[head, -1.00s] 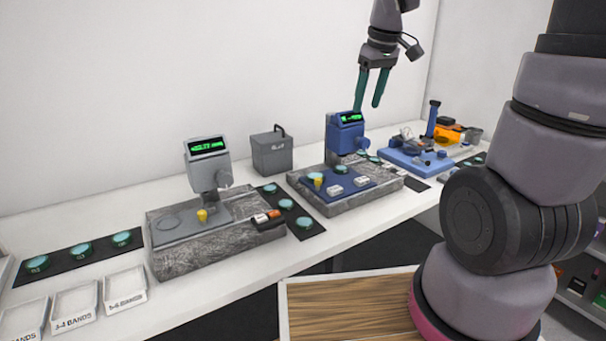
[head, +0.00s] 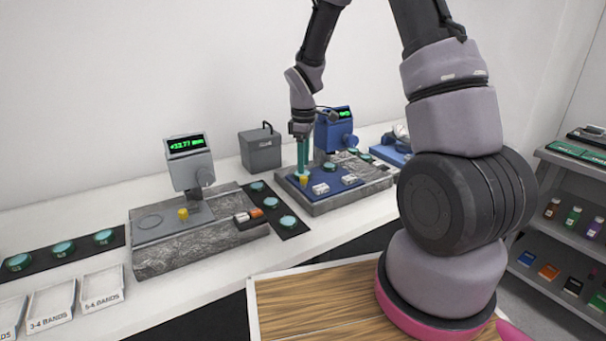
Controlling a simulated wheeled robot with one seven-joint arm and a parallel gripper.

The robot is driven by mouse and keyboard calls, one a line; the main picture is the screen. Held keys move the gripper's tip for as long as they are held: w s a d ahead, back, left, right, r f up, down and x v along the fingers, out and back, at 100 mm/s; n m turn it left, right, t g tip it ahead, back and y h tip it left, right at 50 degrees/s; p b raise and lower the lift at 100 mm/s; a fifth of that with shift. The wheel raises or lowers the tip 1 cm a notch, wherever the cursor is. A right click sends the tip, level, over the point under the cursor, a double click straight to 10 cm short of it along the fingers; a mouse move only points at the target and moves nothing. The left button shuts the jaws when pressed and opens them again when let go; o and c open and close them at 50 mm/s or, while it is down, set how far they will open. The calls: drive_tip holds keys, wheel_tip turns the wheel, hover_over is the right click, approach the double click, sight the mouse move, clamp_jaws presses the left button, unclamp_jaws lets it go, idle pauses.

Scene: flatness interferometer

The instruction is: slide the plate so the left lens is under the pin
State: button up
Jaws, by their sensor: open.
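The blue plate (head: 328,188) lies on a speckled grey stone base under the blue gauge head (head: 340,138). A teal lens (head: 329,166) shows towards its rear. A second teal disc, the left lens, is mostly hidden behind my fingers at the plate's left. A yellow knob (head: 303,181) stands at the plate's left front. My gripper (head: 302,168) is open and points down, its green fingers just above or around the knob; I cannot tell whether they touch it. The pin under the gauge head is too small and covered to make out.
A second gauge (head: 187,160) with a grey plate stands to the left. Black strips with teal lenses and white trays (head: 102,290) lie on the white bench (head: 215,295). White blocks sit on the blue plate.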

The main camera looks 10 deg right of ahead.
sight(304, 177)
drive_tip(key=shift+f, duration=2.2)
clamp_jaws()
